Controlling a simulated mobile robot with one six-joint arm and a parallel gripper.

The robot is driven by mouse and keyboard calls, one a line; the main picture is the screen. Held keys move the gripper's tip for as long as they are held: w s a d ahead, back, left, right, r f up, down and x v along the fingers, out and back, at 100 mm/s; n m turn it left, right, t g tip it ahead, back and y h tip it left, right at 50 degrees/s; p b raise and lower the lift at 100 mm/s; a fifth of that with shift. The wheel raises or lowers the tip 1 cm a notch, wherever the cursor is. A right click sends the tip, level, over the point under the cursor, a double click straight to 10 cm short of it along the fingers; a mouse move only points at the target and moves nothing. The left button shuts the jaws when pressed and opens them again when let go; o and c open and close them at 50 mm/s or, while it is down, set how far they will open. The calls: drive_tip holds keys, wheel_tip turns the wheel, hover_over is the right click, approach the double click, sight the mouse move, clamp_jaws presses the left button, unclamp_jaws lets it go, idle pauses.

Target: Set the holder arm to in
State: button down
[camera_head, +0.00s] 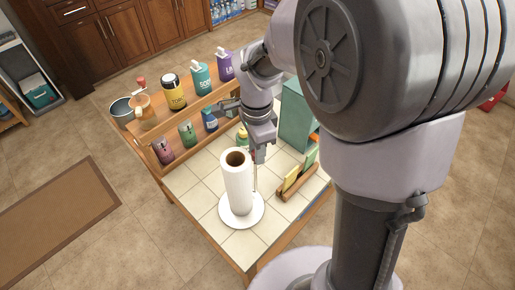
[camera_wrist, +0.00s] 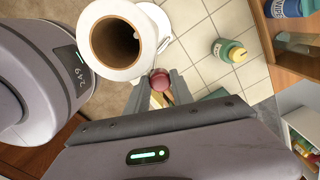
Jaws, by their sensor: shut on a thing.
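A white paper towel roll (camera_head: 238,186) stands upright on a holder with a round white base (camera_head: 256,215) on the tiled table. The roll's dark core also shows in the wrist view (camera_wrist: 116,40). The thin holder arm (camera_head: 254,182) rises just right of the roll, close beside it. Its round dark red knob (camera_wrist: 159,79) sits between my fingertips in the wrist view. My gripper (camera_head: 261,152) is shut on this knob, pointing down at the roll's upper right. In the head view, the knob is hard to make out at the fingers.
A wooden shelf (camera_head: 183,103) with several bottles and jars runs along the table's back. A green bottle (camera_head: 242,138) stands behind my gripper. A wooden rack (camera_head: 297,184) with sponges is right of the roll. The tiles in front-left are clear.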

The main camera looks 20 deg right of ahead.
drive_tip(key=shift+s+a+m+b, duration=0.2)
drive_tip(key=shift+s+m+b, duration=0.1)
drive_tip(key=shift+m, duration=0.4)
drive_tip(key=c, duration=1.1)
unclamp_jaws()
wheel_tip(320, 180, up, 17)
drive_tip(key=p, duration=0.6)
drive_tip(key=shift+r, duration=0.2)
